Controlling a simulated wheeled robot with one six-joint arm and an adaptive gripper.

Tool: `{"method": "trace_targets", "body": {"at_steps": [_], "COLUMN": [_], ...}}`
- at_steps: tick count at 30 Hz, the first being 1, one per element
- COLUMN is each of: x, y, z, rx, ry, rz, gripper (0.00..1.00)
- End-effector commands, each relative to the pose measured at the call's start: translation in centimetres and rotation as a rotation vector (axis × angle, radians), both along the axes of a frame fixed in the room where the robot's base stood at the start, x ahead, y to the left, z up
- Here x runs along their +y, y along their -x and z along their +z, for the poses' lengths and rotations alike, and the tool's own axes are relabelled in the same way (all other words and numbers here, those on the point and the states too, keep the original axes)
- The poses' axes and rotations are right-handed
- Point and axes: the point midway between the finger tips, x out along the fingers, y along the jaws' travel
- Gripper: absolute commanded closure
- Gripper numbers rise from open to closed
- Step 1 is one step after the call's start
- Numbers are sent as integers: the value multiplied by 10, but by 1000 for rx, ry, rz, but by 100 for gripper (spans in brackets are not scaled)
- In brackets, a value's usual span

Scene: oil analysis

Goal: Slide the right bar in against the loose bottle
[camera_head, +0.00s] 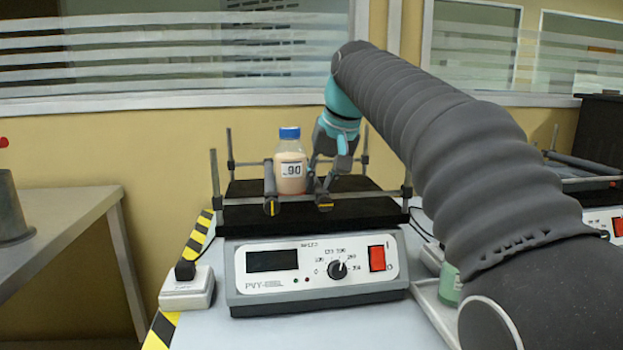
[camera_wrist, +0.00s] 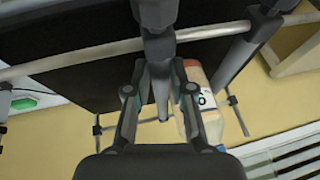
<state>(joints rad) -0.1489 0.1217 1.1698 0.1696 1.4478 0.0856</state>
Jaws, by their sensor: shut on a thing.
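The loose bottle (camera_head: 290,172) stands upright on the black shaker platform (camera_head: 350,208). It has a blue cap, pale contents and a label reading 90. The left bar (camera_head: 269,190) lies close along its left side. The right bar (camera_head: 324,202) lies just to its right, its front clamp showing. My gripper (camera_head: 329,170) is shut on the right bar, beside the bottle. In the wrist view, my gripper (camera_wrist: 160,110) straddles the right bar (camera_wrist: 157,75), and the bottle (camera_wrist: 203,105) is right behind one finger. Whether bar and bottle touch is hidden.
The shaker's control box (camera_head: 315,270) has a knob and red switch. Upright posts and the front rail (camera_head: 240,200) frame the platform. A green-tinted bottle (camera_head: 449,285) in a tray stands right of it. A side table (camera_head: 60,225) is at left.

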Motion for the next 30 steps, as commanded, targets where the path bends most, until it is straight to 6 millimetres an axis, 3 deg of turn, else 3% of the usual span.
{"method": "trace_targets", "body": {"at_steps": [4, 5, 7, 8, 20, 30], "x": [1, 1, 1, 1, 1, -13], "y": [0, 0, 0, 0, 3, 24], "z": [0, 0, 0, 0, 7, 62], "rx": [-1, -1, -1, -1, -2, -5], "ry": [-1, -1, -1, -1, -1, -1], "rz": [0, 0, 1, 1, 3, 3], "gripper": [100, 73, 55, 52, 52, 52]}}
